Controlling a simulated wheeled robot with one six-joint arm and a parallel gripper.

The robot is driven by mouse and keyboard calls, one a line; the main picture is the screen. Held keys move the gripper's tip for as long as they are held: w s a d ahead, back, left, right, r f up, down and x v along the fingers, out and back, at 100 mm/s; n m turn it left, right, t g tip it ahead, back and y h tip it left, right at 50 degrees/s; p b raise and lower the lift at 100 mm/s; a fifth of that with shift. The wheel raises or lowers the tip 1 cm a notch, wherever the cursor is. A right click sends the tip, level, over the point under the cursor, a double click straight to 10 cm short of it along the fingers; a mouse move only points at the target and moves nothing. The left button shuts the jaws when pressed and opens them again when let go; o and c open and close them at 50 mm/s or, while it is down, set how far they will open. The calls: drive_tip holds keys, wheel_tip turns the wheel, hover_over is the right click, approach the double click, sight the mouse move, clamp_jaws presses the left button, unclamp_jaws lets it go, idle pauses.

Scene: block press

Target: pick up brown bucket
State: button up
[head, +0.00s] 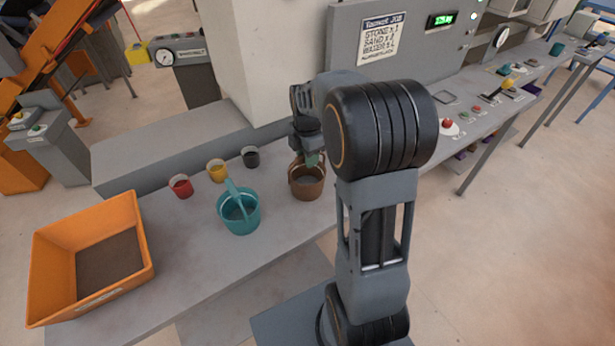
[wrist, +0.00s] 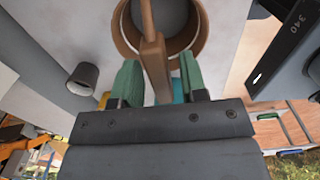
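The brown bucket (head: 307,188) stands on the grey bench, upright, right of the teal bucket. Its raised handle shows in the wrist view (wrist: 153,50) between the green fingertips, with the round rim behind. My gripper (head: 311,159) is just above the bucket, partly hidden by the handle and rim. In the wrist view my gripper (wrist: 160,80) is open, its fingers on either side of the handle, with a gap visible on the right side.
The teal bucket (head: 239,217) stands close by on the left. Red (head: 181,187), yellow (head: 217,172) and dark (head: 251,158) cups stand behind it. An orange bin (head: 140,250) sits at the bench's left end. A control panel with a red button (head: 447,123) is to the right.

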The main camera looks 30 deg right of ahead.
clamp_jaws()
drive_tip(key=shift+r, duration=0.1)
idle(0.5)
drive_tip(key=shift+r, duration=0.4)
wheel_tip(320, 180, up, 2)
drive_tip(key=shift+r, duration=0.2)
drive_tip(key=s+a+r+p, duration=0.1)
drive_tip(key=s+a+r, duration=0.2)
drive_tip(key=s+r, duration=0.3)
drive_tip(key=s+a+r, duration=0.4)
drive_tip(key=s+r, duration=0.1)
drive_tip(key=r, duration=0.3)
drive_tip(key=shift+s+a+r+p, duration=0.3)
drive_tip(key=shift+s+r+p, duration=0.05)
drive_tip(key=shift+s, duration=0.05)
